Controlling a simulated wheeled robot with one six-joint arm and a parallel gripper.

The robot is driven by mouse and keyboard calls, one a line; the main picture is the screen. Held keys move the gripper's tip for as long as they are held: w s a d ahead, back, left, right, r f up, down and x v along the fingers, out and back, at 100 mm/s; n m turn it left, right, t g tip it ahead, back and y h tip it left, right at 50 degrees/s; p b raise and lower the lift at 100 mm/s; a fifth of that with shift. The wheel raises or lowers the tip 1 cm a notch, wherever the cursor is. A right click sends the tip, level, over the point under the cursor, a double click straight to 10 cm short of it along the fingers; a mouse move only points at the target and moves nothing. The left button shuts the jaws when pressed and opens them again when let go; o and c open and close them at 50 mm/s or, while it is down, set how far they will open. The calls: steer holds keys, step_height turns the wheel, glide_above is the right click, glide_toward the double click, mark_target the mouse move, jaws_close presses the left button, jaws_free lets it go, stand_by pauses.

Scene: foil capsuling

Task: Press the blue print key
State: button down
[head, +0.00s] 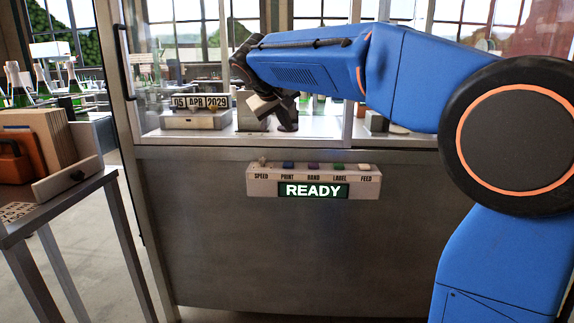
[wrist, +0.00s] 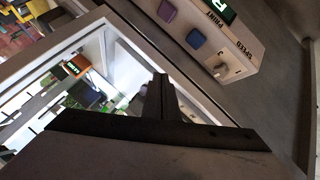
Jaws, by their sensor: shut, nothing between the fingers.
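The blue print key (head: 288,165) is second from the left on the control panel (head: 257,187), above the word PRINT. It also shows in the wrist view (wrist: 196,38), between a purple key and the speed knob. My gripper (head: 288,126) is above the panel in the head view, with its dark fingers pointing down. In the wrist view its fingers (wrist: 160,80) are together and empty, apart from the print key, which lies up and right of the tips. Nothing covers the key in either view.
The speed knob (head: 262,161) is left of the print key; the purple band key (head: 313,166) is right of it. Green label and pale feed keys follow. The display (head: 313,190) reads READY. A date block (head: 200,102) reads 05 APR 2029. A side table (head: 60,208) stands left.

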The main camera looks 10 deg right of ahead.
mark_target(287, 165)
steer(key=shift+f, duration=4.3)
steer(key=shift+f, duration=0.1)
steer(key=shift+f, duration=0.35)
steer(key=shift+f, duration=0.5)
steer(key=shift+r, duration=0.95)
steer(key=shift+r, duration=0.1)
steer(key=shift+r, duration=2.4)
steer(key=shift+d, duration=0.1)
